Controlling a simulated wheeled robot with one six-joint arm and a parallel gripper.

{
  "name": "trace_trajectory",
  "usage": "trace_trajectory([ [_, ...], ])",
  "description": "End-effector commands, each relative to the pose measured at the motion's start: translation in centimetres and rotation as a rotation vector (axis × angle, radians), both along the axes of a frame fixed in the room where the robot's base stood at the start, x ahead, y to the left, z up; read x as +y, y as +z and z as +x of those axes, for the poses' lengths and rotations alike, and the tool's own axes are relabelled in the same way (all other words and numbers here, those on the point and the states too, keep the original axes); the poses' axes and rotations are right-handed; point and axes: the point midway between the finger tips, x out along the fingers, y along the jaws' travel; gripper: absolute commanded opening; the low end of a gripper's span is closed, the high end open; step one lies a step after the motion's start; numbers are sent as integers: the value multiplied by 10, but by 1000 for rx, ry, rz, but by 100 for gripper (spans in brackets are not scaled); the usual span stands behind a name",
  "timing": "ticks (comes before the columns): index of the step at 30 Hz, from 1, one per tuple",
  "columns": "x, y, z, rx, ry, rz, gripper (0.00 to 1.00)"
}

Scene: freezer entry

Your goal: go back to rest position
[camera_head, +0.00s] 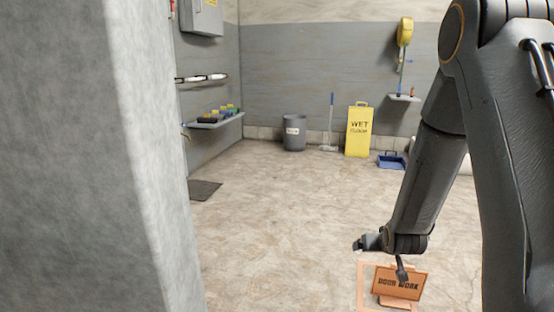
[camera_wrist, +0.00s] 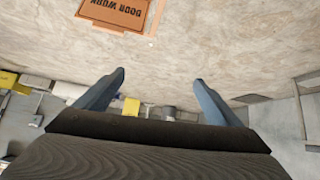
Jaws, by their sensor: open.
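My gripper (camera_wrist: 160,85) is open in the wrist view, its two blue-grey fingers wide apart with nothing between them. In the head view my arm comes down from the upper right, and the gripper end (camera_head: 381,252) hangs at its lower end, partly hidden by the arm. An orange "DOOR WORK" sign (camera_head: 390,284) stands on the floor just below it. The sign also shows upside down at the top of the wrist view (camera_wrist: 115,12), apart from the fingers.
A grey wall edge (camera_head: 150,150) fills the left. A yellow "WET FLOOR" sign (camera_head: 359,133), grey bin (camera_head: 294,132) and blue tray (camera_head: 391,161) stand at the back wall. A shelf (camera_head: 216,122) holds small items. The middle floor is clear.

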Motion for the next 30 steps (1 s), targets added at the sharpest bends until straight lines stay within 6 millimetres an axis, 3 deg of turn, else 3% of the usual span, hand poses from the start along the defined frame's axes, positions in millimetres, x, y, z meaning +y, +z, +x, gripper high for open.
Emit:
trace_trajectory([
  [1, 12, 15, -11, 35, 9, 5, 89],
  [6, 47, 47, -65, 185, 36, 23, 89],
  [15, 91, 85, -165, 409, 74, 49, 89],
  [25, 115, 106, -243, 559, 102, 62, 89],
  [30, 151, 122, -254, 582, 180, 54, 89],
])
